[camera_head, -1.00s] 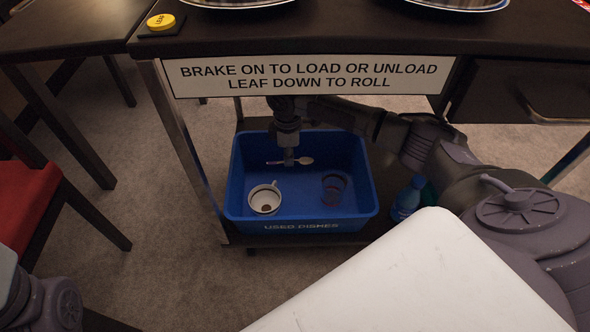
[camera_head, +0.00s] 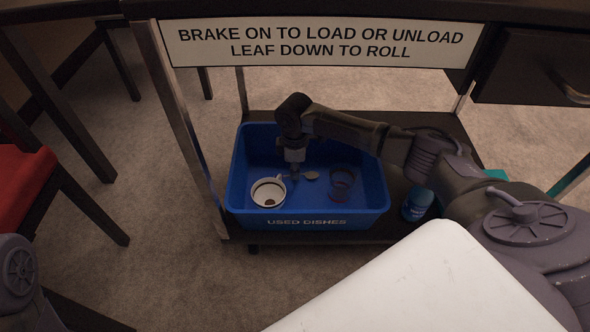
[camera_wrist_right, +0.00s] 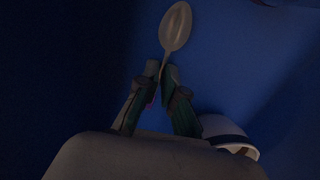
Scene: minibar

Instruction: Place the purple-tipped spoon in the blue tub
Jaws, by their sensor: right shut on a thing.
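The blue tub (camera_head: 310,220), lettered "USED DISHES", stands on the cart's lower shelf. My right gripper (camera_head: 295,175) points down inside the tub, low near its floor. In the right wrist view the right gripper (camera_wrist_right: 161,82) is shut on the spoon (camera_wrist_right: 175,28), whose pale bowl sticks out past the fingertips. The spoon's bowl also shows in the head view (camera_head: 311,175), just right of the gripper. The purple tip is mostly hidden between and behind the fingers. I cannot tell whether the spoon touches the tub floor. My left gripper is not in view.
A white cup (camera_head: 268,192) with dark dregs stands in the tub, close left of my gripper; it also shows in the wrist view (camera_wrist_right: 226,134). A dark glass (camera_head: 341,184) stands at the right. A blue bottle (camera_head: 417,204) stands beside the tub. The sign panel (camera_head: 320,45) hangs above.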

